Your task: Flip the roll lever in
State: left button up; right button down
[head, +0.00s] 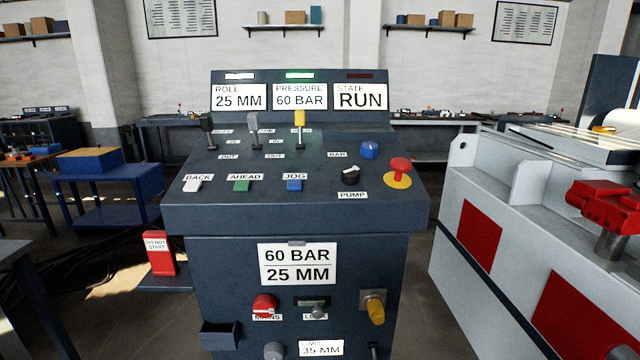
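A dark console (300,212) stands in the middle of the head view. Three levers stand upright on its sloped top: a black-knobbed one (207,124) at the left, a grey-knobbed one (254,124) and a yellow-knobbed one (300,118). The small label beside the black lever seems to read ROLL; IN and OUT labels sit along the slots. The ROLL display (239,97) reads 25 MM, the PRESSURE display (299,96) 60 BAR and the STATE display (360,97) RUN. Neither of my grippers is in view.
White BACK (193,186), green AHEAD (242,186) and blue JOG (294,185) buttons lie in front of the levers. A black PUMP knob (351,174) and red mushroom button (400,170) are at the right. A grey machine (480,220) stands close on the right.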

aim_at(205, 120)
jog(key=i+j+z, duration=0.25)
jog(key=j, duration=0.2)
jog(key=j+z, duration=0.25)
jog(key=j, duration=0.2)
jog(key=i+j+z, duration=0.15)
jog(key=j+z, duration=0.15)
jog(key=j, duration=0.25)
jog(key=j+z, duration=0.25)
jog(key=j, duration=0.25)
jog(key=i+j+z, duration=0.1)
jog(key=j+z, duration=0.25)
jog(key=j, duration=0.3)
jog(key=j+z, duration=0.35)
jog(key=j, duration=0.3)
jog(key=j+z, duration=0.35)
jog(key=j, duration=0.3)
jog(key=k+j+z, duration=0.2)
jog(key=j+z, duration=0.15)
jog(key=j, duration=0.3)
jog(key=j+z, duration=0.5)
jog(key=j, duration=0.5)
